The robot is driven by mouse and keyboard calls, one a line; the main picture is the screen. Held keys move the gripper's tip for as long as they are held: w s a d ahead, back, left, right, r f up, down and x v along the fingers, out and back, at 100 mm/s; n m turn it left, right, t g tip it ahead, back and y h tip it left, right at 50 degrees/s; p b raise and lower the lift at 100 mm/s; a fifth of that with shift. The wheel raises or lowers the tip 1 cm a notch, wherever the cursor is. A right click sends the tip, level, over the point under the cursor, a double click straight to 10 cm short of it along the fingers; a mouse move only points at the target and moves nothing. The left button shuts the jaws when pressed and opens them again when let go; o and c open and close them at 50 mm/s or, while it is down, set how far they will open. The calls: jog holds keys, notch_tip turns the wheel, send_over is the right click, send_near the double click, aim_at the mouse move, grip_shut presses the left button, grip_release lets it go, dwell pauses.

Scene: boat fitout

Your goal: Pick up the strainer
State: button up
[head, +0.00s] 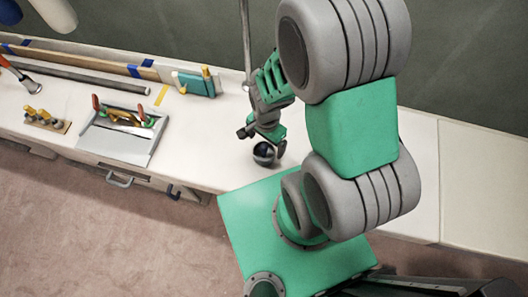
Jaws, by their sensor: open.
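A small round dark object with a pale band (264,153), which looks to be the strainer, stands on the white counter in the head view. My gripper (262,139) points down right above it, with its dark fingertips apart. One fingertip is to the left of the object and the other to its right. The gripper is open. The object's top is partly hidden by the gripper, and I cannot tell whether the fingers touch it.
A grey tray of tools (119,148) stands left on the counter (215,135), beside a wooden block with brass fittings (47,121). A teal case (195,83) and a long dark pipe (85,77) lie towards the wall. Counter between tray and gripper is clear.

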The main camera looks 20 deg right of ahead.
aim_at(264, 151)
jog(key=f, duration=0.7)
jog(key=shift+w+a+p, duration=0.15)
jog(key=shift+a+p, duration=0.1)
jog(key=shift+p, duration=0.05)
jog(key=c, duration=1.5)
